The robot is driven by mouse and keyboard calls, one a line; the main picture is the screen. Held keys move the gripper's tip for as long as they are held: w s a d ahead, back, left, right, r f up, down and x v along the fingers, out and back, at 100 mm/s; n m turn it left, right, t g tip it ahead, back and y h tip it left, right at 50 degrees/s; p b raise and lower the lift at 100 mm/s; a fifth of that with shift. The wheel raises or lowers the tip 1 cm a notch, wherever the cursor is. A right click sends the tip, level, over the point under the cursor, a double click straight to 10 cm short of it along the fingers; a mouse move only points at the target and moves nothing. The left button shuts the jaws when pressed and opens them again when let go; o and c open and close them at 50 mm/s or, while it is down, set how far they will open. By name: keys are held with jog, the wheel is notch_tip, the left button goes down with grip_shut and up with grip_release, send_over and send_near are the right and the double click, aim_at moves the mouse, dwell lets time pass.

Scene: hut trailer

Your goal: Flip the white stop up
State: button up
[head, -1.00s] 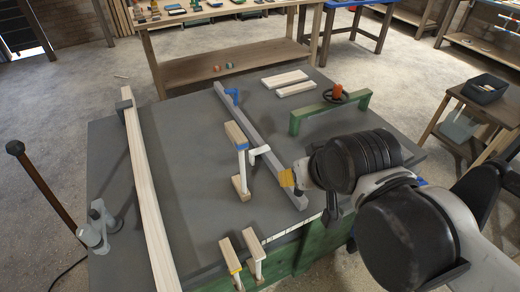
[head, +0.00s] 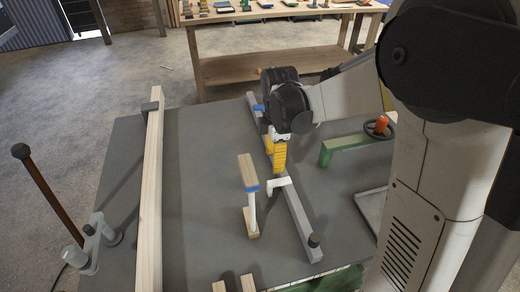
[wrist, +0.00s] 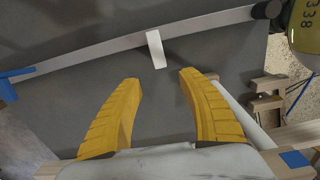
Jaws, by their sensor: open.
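The white stop (head: 279,184) is a small white piece on the long grey rail (head: 296,213), sticking out flat over the rail's left side. In the wrist view the white stop (wrist: 156,49) juts from the rail toward my gripper, just ahead of the gap between the fingertips. My gripper (head: 279,170) has yellow fingers pointing down near the rail, slightly behind the stop. In the wrist view the gripper (wrist: 158,76) is open and empty. I cannot tell whether a finger touches the stop. A blue stop (head: 259,108) sits farther back on the rail, also at left in the wrist view (wrist: 14,76).
A green bar with a handwheel (head: 345,143) is to the right.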

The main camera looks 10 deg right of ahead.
aim_at(272, 183)
notch_tip(272, 183, down, 11)
jog(key=b, duration=0.4)
jog(key=shift+w+f, duration=0.15)
jog(key=shift+f, duration=0.05)
grip_shut()
